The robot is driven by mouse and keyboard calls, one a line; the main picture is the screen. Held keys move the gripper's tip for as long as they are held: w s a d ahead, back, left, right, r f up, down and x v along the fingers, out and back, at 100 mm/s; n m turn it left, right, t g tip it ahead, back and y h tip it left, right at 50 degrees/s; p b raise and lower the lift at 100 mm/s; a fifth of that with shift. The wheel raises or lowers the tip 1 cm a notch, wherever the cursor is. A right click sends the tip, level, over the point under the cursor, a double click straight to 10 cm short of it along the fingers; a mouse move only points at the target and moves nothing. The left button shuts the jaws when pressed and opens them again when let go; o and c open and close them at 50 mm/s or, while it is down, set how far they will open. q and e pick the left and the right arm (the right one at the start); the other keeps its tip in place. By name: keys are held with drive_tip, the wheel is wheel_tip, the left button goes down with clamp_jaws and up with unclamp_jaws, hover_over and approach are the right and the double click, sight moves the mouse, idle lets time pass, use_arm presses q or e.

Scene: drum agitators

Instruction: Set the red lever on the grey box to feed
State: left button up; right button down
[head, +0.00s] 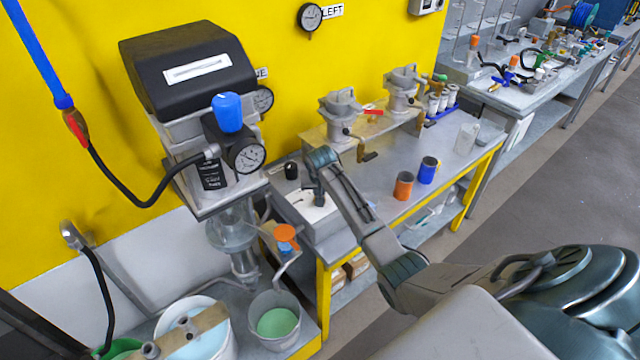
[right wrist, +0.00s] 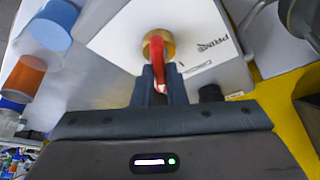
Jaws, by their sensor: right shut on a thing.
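The grey box (head: 338,228) stands on the bench in the head view, with a white plate on top. In the right wrist view the white plate (right wrist: 115,40) reads "PRIME", with a smaller label below it that I cannot read. The red lever (right wrist: 158,52) turns on a brass hub (right wrist: 165,38); its handle runs from the hub down between my fingers. My right gripper (right wrist: 160,88) is shut on the lever. In the head view my right gripper (head: 319,192) is over the box and hides the lever. My left gripper is not in view.
An orange cup (head: 403,186) and a blue cup (head: 428,170) stand right of the box. A black knob (head: 291,170) is at the box's back left. Two grey machines (head: 342,112) stand behind. A bucket of green liquid (head: 277,322) is at front left.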

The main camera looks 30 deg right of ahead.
drive_tip(key=shift+w+r+m+h+p, duration=0.15)
drive_tip(key=shift+m+h+p, duration=0.3)
drive_tip(key=shift+m, duration=0.55)
drive_tip(key=c, duration=1.5)
unclamp_jaws()
drive_tip(key=shift+o, duration=0.2)
drive_tip(key=shift+a, duration=0.1)
drive_tip(key=b+v, duration=0.3)
drive_tip(key=v, duration=0.7)
drive_tip(key=shift+r, duration=0.35)
